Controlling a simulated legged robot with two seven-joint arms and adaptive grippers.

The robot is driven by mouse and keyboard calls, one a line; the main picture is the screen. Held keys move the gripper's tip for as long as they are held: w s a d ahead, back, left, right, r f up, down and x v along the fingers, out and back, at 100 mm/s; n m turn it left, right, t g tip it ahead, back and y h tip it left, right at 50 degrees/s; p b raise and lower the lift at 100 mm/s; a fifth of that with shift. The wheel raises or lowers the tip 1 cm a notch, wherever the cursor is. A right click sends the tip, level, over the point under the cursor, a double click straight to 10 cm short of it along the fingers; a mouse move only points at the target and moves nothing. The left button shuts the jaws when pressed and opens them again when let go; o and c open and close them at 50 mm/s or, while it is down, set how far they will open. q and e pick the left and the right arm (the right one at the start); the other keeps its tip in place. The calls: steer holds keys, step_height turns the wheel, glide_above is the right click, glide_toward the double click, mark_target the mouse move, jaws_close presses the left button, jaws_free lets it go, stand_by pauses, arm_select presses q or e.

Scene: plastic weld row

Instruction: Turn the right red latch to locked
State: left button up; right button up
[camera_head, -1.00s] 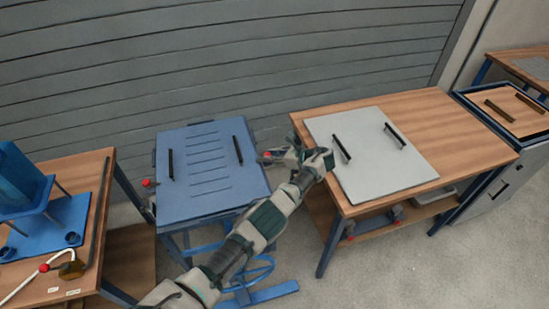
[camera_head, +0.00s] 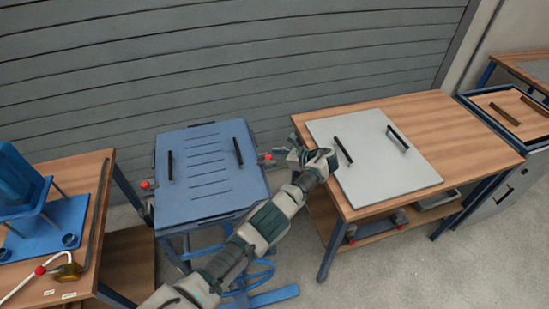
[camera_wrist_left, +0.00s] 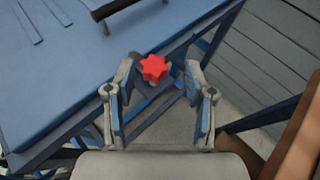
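The right red latch (camera_head: 267,157) is on the right side of the blue box (camera_head: 208,206). In the left wrist view the latch knob (camera_wrist_left: 154,68) is a red star shape between the fingertips of my left gripper (camera_wrist_left: 158,75). The fingers are apart, with gaps on both sides of the knob. In the head view my left gripper (camera_head: 282,156) is just right of the latch. The left red latch (camera_head: 146,185) is on the box's other side. My right gripper is not in view.
A wooden table (camera_head: 468,140) with a grey panel (camera_head: 370,185) and black handles stands close to the right of my gripper. Another wooden table (camera_head: 40,287) with blue parts is at left. A grey slatted shutter (camera_head: 250,50) is behind.

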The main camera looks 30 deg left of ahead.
arm_select(q)
steer(key=shift+r, duration=0.25)
step_height(320, 180, up, 9)
steer(key=shift+r, duration=0.15)
steer(key=shift+w, duration=0.1)
stand_by(0.5)
